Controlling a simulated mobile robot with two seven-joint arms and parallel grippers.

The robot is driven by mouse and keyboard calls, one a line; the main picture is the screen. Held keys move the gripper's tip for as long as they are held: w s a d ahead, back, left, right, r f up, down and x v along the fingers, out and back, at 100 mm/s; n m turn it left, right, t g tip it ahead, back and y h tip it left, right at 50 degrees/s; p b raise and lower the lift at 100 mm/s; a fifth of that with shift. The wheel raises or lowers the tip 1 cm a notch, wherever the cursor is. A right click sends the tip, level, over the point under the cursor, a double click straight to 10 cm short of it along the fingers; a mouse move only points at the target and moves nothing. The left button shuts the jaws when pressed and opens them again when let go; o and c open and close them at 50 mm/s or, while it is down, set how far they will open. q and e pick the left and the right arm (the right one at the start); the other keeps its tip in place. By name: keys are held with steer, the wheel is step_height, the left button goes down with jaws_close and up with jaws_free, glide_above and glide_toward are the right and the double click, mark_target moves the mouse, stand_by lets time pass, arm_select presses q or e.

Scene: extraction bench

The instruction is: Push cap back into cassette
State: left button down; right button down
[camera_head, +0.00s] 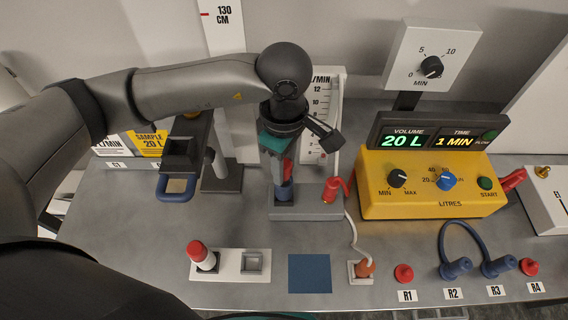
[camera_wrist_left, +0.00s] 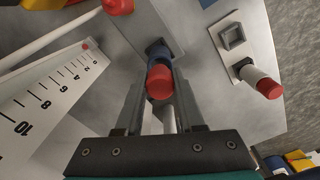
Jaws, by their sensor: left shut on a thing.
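My left gripper (camera_head: 283,184) points down over the grey block (camera_head: 312,208) at the middle of the bench. It is shut on a red cap (camera_wrist_left: 159,82), which shows between the fingers in the left wrist view. A blue piece (camera_wrist_left: 160,54) lies directly beyond the cap, at the block's socket. I cannot tell whether the cap is fully seated in it. Another white cassette with a red cap (camera_head: 201,254) stands upright in a white holder (camera_head: 230,268) at the front left. My right gripper is not in view.
A red fitting (camera_head: 333,190) stands on the block's right side. A ruled flow tube (camera_head: 325,95) rises behind. The yellow pump (camera_head: 430,187) stands to the right.

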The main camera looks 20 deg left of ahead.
arm_select(q)
steer(key=shift+b, duration=0.35)
stand_by(0.6)
steer(key=shift+f+b, duration=1.05)
steer(key=shift+s+f+b, duration=0.15)
steer(key=shift+f+b, duration=0.15)
steer(key=shift+b, duration=0.05)
stand_by(0.4)
